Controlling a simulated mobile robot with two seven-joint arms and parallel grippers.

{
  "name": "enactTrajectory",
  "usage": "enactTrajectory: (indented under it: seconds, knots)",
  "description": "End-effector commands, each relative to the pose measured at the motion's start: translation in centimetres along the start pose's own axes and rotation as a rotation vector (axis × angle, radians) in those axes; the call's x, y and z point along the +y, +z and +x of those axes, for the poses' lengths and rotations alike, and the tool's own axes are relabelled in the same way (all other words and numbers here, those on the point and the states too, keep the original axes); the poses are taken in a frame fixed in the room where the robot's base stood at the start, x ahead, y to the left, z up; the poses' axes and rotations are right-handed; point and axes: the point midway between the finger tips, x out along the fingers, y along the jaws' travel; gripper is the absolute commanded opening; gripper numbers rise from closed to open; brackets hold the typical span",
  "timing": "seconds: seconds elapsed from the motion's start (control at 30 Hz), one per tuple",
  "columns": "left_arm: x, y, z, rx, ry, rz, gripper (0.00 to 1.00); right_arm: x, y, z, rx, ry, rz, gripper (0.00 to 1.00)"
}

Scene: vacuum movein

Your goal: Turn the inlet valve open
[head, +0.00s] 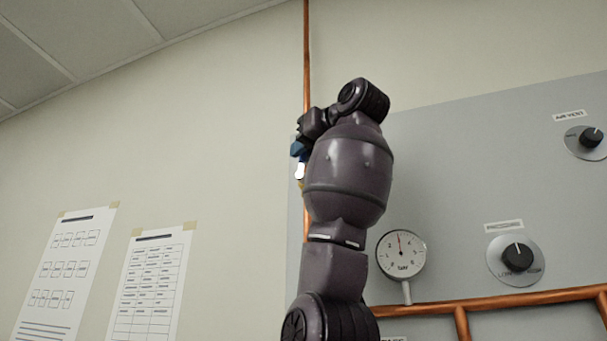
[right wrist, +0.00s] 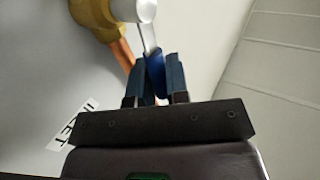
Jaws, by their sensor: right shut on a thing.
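The inlet valve has a brass body (right wrist: 92,14) with a pale round cap (right wrist: 133,10) at the top of the right wrist view. A metal lever with a blue grip (right wrist: 155,72) runs down from the cap. My right gripper (right wrist: 156,62) is shut on this blue grip, with a dark finger on each side. In the head view, my right gripper (head: 298,149) is beside the copper pipe, and my own arm hides most of the valve. Only a small white and yellowish part of the valve (head: 300,171) shows there. My left gripper is not in view.
A grey panel (head: 450,150) carries a pressure gauge (head: 401,254), a pressure knob (head: 516,258) and an air vent knob (head: 590,138). A vertical copper pipe (head: 306,50) rises at its left edge. Two paper sheets (head: 66,270) (head: 152,285) hang on the left wall.

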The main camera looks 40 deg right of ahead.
Motion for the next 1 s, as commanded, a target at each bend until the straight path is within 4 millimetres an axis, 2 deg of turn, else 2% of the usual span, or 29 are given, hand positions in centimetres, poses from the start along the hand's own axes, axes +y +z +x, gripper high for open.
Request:
enactTrajectory:
  seconds: [0.27,0.5,0.53,0.6,0.87,1.0]
  knots:
    - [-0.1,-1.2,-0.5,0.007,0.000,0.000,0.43,-0.4,-0.3,0.6,-0.103,0.007,-0.068,0.00]
    - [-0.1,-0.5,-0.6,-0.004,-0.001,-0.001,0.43,-0.4,-0.1,0.6,-0.109,0.007,-0.073,0.00]
    - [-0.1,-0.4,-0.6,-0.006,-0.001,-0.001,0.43,-0.4,-0.1,0.6,-0.109,0.007,-0.073,0.17]
    - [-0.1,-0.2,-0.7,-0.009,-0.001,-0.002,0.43,-0.4,-0.1,0.6,-0.109,0.007,-0.074,0.25]
    - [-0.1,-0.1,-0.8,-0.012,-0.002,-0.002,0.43,-0.4,0.0,0.6,-0.109,0.007,-0.073,0.25]
    - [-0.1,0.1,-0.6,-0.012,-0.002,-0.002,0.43,-0.4,-0.1,-0.2,-0.107,0.007,-0.073,0.25]
